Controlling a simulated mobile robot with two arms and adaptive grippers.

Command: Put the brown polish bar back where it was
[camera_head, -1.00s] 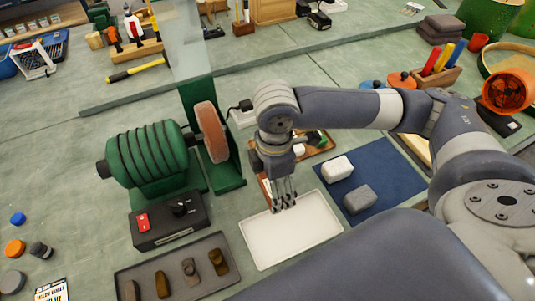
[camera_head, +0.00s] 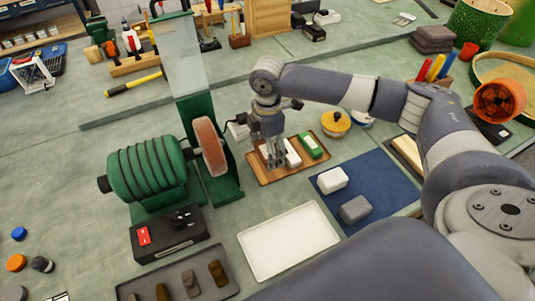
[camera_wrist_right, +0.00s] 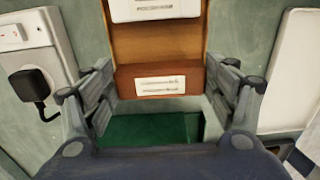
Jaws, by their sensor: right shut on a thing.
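The brown polish bar (camera_wrist_right: 120,83), with a white label, is between the fingers of my right gripper (camera_wrist_right: 162,95) in the wrist view. My right gripper (camera_head: 275,160) is shut on it, over the left end of the wooden tray (camera_head: 264,178) in the head view. The fingers mostly hide the bar there. A white bar (camera_head: 292,153) and a green bar (camera_head: 311,145) lie on the tray, right of the gripper. Whether the brown bar touches the tray, I cannot tell. My left gripper is not in view.
The green grinder (camera_head: 148,172) with its wheel (camera_head: 209,146) stands close left of the gripper. A power socket (camera_wrist_right: 32,65) with a black plug is beside the tray. An empty white tray (camera_head: 290,241) and a blue mat (camera_head: 385,180) with two blocks lie nearer.

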